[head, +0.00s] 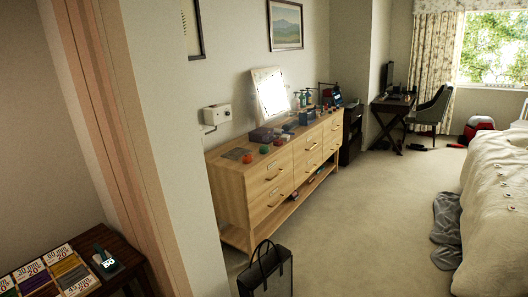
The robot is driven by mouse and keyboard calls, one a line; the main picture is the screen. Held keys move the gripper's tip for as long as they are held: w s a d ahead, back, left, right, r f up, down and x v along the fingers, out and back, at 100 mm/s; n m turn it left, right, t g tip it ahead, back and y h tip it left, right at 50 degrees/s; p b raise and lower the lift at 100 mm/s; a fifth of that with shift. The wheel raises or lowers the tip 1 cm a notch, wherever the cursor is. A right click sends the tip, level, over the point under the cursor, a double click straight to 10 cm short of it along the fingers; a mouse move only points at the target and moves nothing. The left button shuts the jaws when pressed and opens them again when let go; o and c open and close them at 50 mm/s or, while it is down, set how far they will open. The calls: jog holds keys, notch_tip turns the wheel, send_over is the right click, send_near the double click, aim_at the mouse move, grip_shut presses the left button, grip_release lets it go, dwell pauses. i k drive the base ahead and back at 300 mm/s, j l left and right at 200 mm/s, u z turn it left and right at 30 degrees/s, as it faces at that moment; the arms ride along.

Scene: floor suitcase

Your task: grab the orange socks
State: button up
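No socks can be made out for certain. A small round orange-red item (264,150) sits on the near end of the wooden dresser (235,200). Another small orange item (278,142) lies just behind it. Either could be rolled socks, but they are too small to tell. My gripper does not show in the head view, so its state and its place relative to these items are hidden.
A black handbag (266,276) stands on the carpet before the dresser. A wall edge (165,130) and a dark side table (115,277) take up the left. The bed (497,215) is at right, with grey cloth (446,232) beside it. Carpet between is mostly clear.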

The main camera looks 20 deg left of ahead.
aim_at(248, 158)
jog(key=i+j+u, duration=0.1)
jog(key=i+u, duration=0.35)
jog(key=i, duration=0.15)
jog(key=i+l+z, duration=0.25)
jog(key=i, duration=0.4)
jog(key=i+z, duration=0.25)
jog(key=i, duration=0.35)
jog(key=i+j+z, duration=0.1)
jog(key=i+z, duration=0.15)
jog(key=i, duration=0.4)
jog(key=i+j+z, duration=0.25)
jog(key=i, duration=0.4)
jog(key=i+u, duration=0.15)
jog(key=i, duration=0.35)
jog(key=i+l+u, duration=0.15)
jog(key=i, duration=0.35)
jog(key=i+l+u, duration=0.15)
jog(key=i, duration=0.35)
jog(key=i+j+u, duration=0.15)
jog(key=u, duration=0.25)
jog(key=i+u, duration=0.65)
jog(key=u, duration=0.2)
jog(key=i+l+u, duration=0.1)
jog(key=i+u, duration=0.3)
jog(key=i+j+u, duration=0.1)
jog(key=i+u, duration=0.3)
jog(key=i, duration=0.5)
